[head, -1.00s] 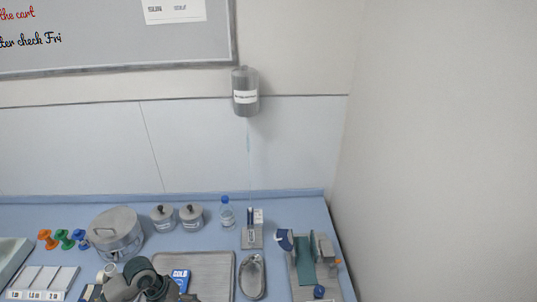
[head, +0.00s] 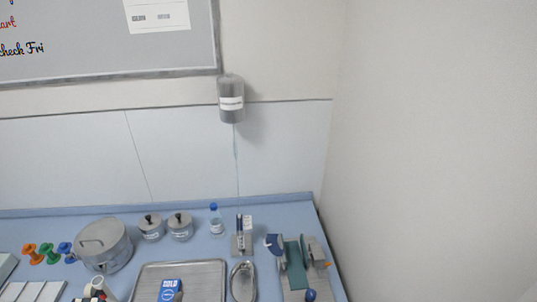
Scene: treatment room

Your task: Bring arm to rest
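Neither of my grippers shows in the head view, so I cannot see how they stand or whether they hold anything. The blue cold pack (head: 171,290) lies on the metal tray (head: 212,268) at the bottom of the view, with nothing of mine over it.
The blue counter carries a lidded steel pot (head: 104,246), two small lidded jars (head: 151,228), a water bottle (head: 216,222), a kidney dish (head: 243,284) and a grey stand with a teal strip (head: 295,267). A grey canister (head: 231,100) hangs on the wall.

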